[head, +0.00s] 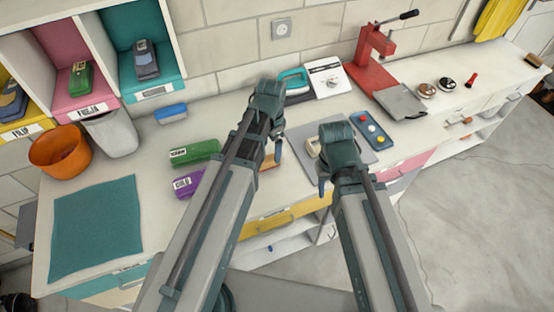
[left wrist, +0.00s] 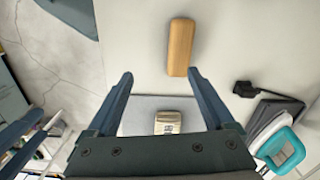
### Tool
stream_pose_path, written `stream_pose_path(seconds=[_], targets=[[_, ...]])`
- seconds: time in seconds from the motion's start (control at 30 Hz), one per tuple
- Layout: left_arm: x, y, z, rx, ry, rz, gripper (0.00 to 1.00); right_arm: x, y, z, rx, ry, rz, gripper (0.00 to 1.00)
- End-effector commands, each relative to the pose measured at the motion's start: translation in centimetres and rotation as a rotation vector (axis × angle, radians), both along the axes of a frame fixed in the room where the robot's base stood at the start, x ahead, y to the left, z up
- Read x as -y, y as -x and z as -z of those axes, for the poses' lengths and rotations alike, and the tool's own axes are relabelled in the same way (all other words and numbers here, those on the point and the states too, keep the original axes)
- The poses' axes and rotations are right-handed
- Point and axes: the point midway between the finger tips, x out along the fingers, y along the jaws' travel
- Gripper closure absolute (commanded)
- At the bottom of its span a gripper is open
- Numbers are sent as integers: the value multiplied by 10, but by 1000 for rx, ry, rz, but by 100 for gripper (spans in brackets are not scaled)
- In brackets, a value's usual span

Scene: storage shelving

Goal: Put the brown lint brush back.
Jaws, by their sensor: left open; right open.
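The brown lint brush (left wrist: 181,47) looks like a plain orange-brown bar on the pale worktop. In the left wrist view it lies beyond my left fingertips, in line with the right-hand finger. In the head view only a part of it (head: 267,161) shows beside my left gripper (head: 277,152), which hides the rest. My left gripper is open and empty in the left wrist view (left wrist: 160,76). My right gripper (head: 322,182) is open, over the front edge near the grey mat; its fingers are partly hidden by its own wrist.
Labelled cubbies (head: 155,92) stand at the back left. A blue brush (head: 170,113), an orange bowl (head: 60,152), a white bin (head: 112,135), and green (head: 194,151) and purple (head: 188,183) boxes are on the worktop. A cream item (left wrist: 168,122) sits on the grey mat.

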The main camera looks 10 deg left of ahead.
Motion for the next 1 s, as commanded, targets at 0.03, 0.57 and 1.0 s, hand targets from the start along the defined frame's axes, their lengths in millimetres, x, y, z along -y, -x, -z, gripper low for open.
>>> stream_pose_path(seconds=[0.03,0.57,1.0], targets=[[16,25,0,-3,-12,-54,13,0,0,0,0,0,0,50],[75,116,-2,19,-97,-505,13,0,0,0,0,0,0,50],[75,115,28,18,-95,-505,13,0,0,29,0,0,1,50]])
